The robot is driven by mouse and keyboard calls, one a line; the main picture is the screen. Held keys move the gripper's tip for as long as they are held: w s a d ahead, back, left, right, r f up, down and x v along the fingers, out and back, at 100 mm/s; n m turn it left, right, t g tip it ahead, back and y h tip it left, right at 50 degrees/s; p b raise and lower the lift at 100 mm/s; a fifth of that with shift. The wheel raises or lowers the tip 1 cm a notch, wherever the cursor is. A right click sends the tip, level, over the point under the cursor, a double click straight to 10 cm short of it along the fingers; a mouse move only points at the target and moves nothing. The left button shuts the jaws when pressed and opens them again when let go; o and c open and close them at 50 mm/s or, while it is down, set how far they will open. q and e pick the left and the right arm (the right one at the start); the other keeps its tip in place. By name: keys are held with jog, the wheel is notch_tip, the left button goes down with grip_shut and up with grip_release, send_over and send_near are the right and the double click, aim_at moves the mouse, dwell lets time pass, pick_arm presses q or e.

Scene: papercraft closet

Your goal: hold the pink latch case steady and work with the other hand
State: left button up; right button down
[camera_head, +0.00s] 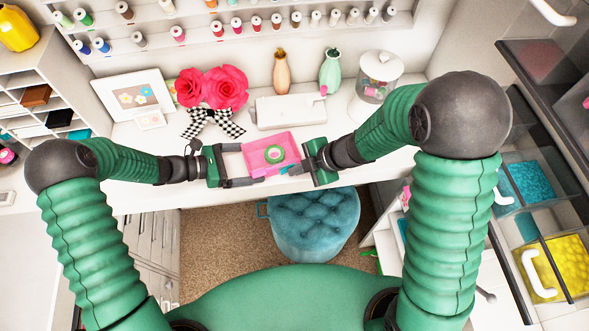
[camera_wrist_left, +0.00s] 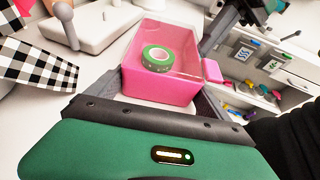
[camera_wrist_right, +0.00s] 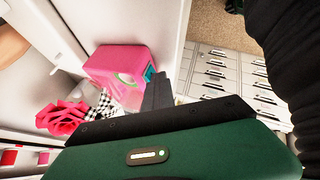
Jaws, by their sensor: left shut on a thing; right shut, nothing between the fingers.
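The pink latch case (camera_head: 257,168) is a box with a clear-looking top at the front of the white desk. A green tape roll (camera_head: 274,154) shows inside it. My left gripper (camera_head: 243,165) is shut on the case from its left side; its fingers flank the pink box (camera_wrist_left: 150,90) in the left wrist view. My right gripper (camera_head: 297,169) is shut and empty, close to the case's right side. In the right wrist view its fingertips (camera_wrist_right: 157,85) are near the case (camera_wrist_right: 105,62); contact is unclear.
A teal tufted stool (camera_head: 314,222) stands below the desk's front edge. Drawers and shelves flank both sides.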

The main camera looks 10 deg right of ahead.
jog(key=s, duration=0.1)
jog(key=s+d, duration=0.1)
jog(key=s, duration=0.1)
jog(key=shift+d, duration=0.15)
jog(key=v, duration=1)
jog(key=shift+s, duration=0.35)
jog(key=shift+d, duration=0.1)
jog(key=shift+s+a+f, duration=0.25)
jog(key=shift+s+a, duration=0.2)
jog(key=shift+a, duration=0.25)
jog(key=shift+f, duration=0.1)
